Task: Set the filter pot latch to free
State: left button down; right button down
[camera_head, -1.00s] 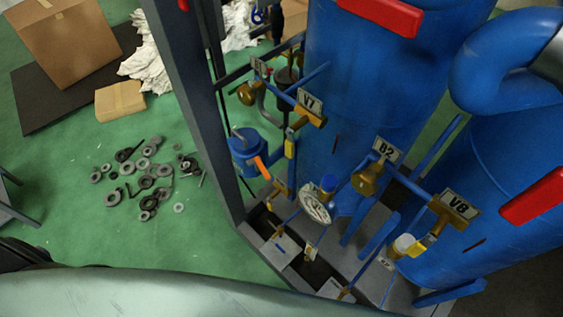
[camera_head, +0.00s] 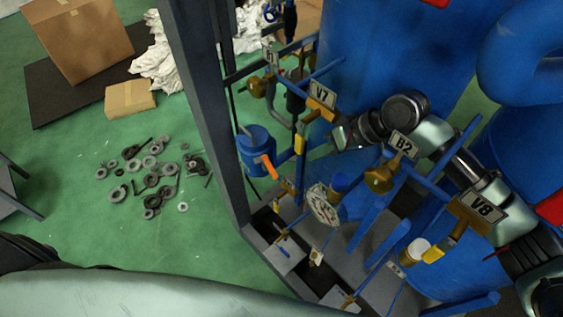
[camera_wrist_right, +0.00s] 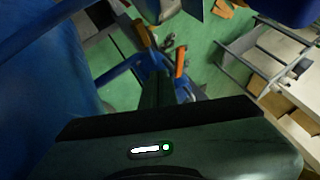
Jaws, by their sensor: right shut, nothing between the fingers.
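The filter pot (camera_head: 257,152) is a small blue canister on the rack, just right of the grey post. Its latch appears to be the orange lever (camera_head: 268,167) on its front, slanting downward to the right. My right arm comes in from the right past the V8 and B2 tags. My right gripper (camera_head: 337,138) is shut and empty, right of the pot and just below the V7 tag, apart from the lever. In the right wrist view, an orange lever (camera_wrist_right: 180,62) shows beyond the dark fingers (camera_wrist_right: 158,88). My left gripper is not in view.
The V7 valve (camera_head: 318,112), a yellow handle (camera_head: 300,143) and blue pipes crowd the space between gripper and pot. A pressure gauge (camera_head: 323,205) stands below. Large blue tanks (camera_head: 375,55) rise behind. Loose metal rings (camera_head: 150,180) lie on the green floor.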

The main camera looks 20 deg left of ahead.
aim_at(274, 170)
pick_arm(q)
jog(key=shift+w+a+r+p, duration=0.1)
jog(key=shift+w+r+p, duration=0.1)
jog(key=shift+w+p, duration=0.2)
pick_arm(e)
jog(key=shift+n+g, duration=0.3)
jog(key=shift+n, duration=0.1)
jog(key=x, duration=0.3)
jog(key=a+r+x, duration=0.1)
jog(key=x, duration=0.6)
jog(key=shift+s+a+r, duration=0.15)
jog(key=shift+a+r, duration=0.1)
jog(key=shift+a, duration=0.05)
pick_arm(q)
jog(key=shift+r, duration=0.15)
pick_arm(e)
jog(key=shift+r, duration=0.1)
jog(key=shift+s+a+r+p, duration=0.1)
jog(key=shift+s+a+p, duration=0.5)
jog(key=shift+p, duration=0.25)
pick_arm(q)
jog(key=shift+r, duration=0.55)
pick_arm(e)
jog(key=shift+f, duration=0.2)
jog(key=shift+d, duration=0.1)
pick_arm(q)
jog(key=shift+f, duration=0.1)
pick_arm(e)
jog(key=shift+w, duration=0.1)
